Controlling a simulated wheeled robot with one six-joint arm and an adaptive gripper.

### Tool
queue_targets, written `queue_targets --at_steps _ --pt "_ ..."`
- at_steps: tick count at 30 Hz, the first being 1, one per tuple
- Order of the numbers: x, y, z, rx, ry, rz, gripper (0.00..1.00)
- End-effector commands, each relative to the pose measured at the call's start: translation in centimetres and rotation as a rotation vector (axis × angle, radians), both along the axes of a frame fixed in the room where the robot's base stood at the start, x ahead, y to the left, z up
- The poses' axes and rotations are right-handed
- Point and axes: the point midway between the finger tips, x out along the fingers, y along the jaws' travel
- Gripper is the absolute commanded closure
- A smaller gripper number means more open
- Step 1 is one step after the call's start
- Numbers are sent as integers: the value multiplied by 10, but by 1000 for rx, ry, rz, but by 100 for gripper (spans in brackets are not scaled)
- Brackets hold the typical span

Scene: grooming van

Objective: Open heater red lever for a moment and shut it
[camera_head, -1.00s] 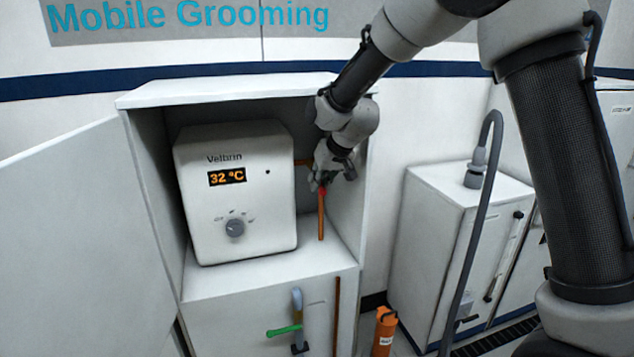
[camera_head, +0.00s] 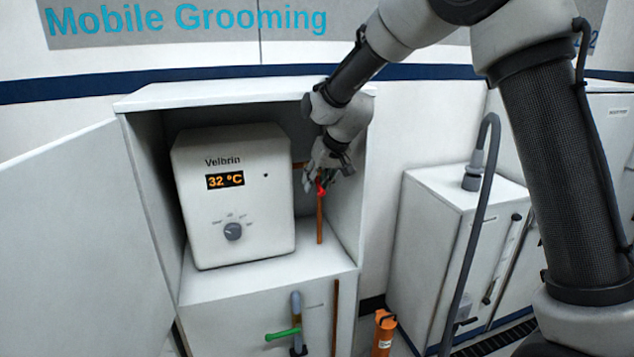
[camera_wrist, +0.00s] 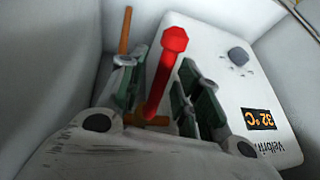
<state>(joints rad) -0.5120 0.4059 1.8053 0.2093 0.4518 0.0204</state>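The heater (camera_head: 232,205) is a white box in an open cabinet; its display reads 32 °C, and it also shows in the wrist view (camera_wrist: 245,75). The red lever (camera_head: 320,187) is on a copper pipe (camera_head: 320,222) right of the heater. In the wrist view the red lever (camera_wrist: 163,70) stands between my gripper's green-padded fingers. My gripper (camera_head: 318,178) is at the lever, and in the wrist view its fingers (camera_wrist: 160,100) are apart with visible gaps on both sides of the lever. Part of the lever is hidden by the fingers in the head view.
The cabinet's open door (camera_head: 75,225) is at the left, and its right wall (camera_head: 350,210) is close beside my gripper. A green-handled valve (camera_head: 283,333) is below on the cabinet front. An orange cylinder (camera_head: 384,332) and another white cabinet (camera_head: 425,240) stand to the right.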

Motion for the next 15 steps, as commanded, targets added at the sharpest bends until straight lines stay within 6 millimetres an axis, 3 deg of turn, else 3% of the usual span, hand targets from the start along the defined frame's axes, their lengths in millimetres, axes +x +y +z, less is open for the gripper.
queue_targets --at_steps 8,15 --pt "-2 -1 3 0 1 0 66" --pt "-15 -13 38 1 -3 -1 66"
